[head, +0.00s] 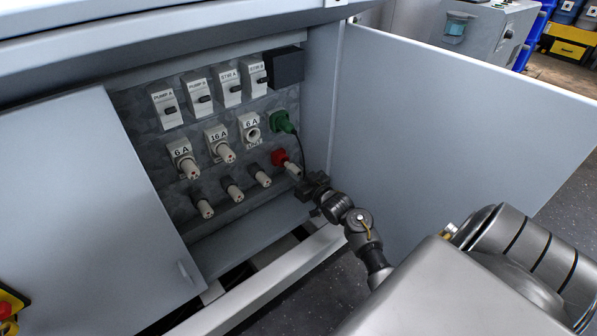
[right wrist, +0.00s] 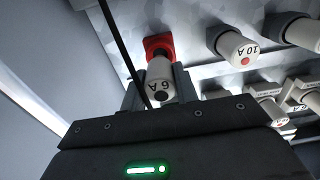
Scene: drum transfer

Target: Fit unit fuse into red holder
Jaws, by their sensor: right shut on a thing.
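A white fuse (head: 293,170) marked 6 A is at the red holder (head: 279,157) on the right side of the panel. In the right wrist view the fuse (right wrist: 159,78) shows a black dot on its end, and its far end meets the red holder (right wrist: 158,44). I cannot tell how deep it sits. My right gripper (head: 304,181) is shut on the fuse, and its fingers (right wrist: 158,92) lie on both sides of it. The socket labelled 6 A UNIT (head: 252,134) is empty. My left gripper is not in view.
A green plug (head: 282,121) has a dark cable hanging beside the fuse and my gripper. Other fuses (head: 225,152) and a lower row of grey holders (head: 233,190) are to the left.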

